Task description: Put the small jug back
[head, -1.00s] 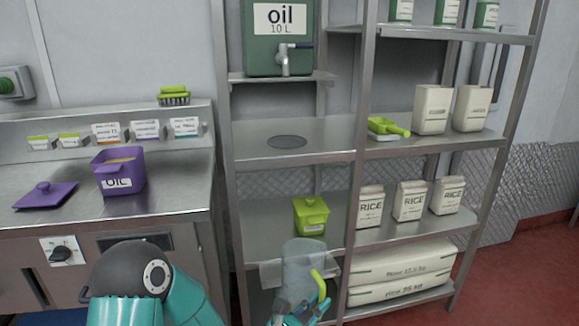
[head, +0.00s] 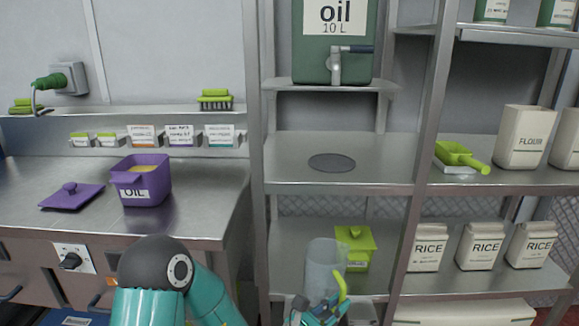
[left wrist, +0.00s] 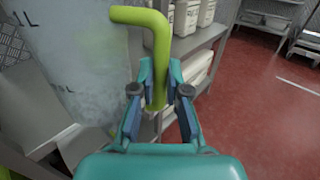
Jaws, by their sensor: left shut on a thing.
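The small jug (head: 322,268) is clear with a lime-green handle. It is upright in the head view, in front of the lower shelf. My left gripper (head: 318,308) is shut on its handle. In the left wrist view the jug's clear wall (left wrist: 75,70) fills the left side, and the gripper's fingers (left wrist: 158,100) close around the green handle (left wrist: 158,45). A dark round pad (head: 332,162) lies on the middle shelf under the oil tap, with nothing on it. My right gripper is not in view.
A green oil container (head: 335,40) with a tap stands above the pad. A green lidded box (head: 354,248) sits behind the jug on the lower shelf. A shelf post (head: 425,150) stands right of the pad. A green scoop (head: 462,157) and rice bags (head: 427,248) are further right.

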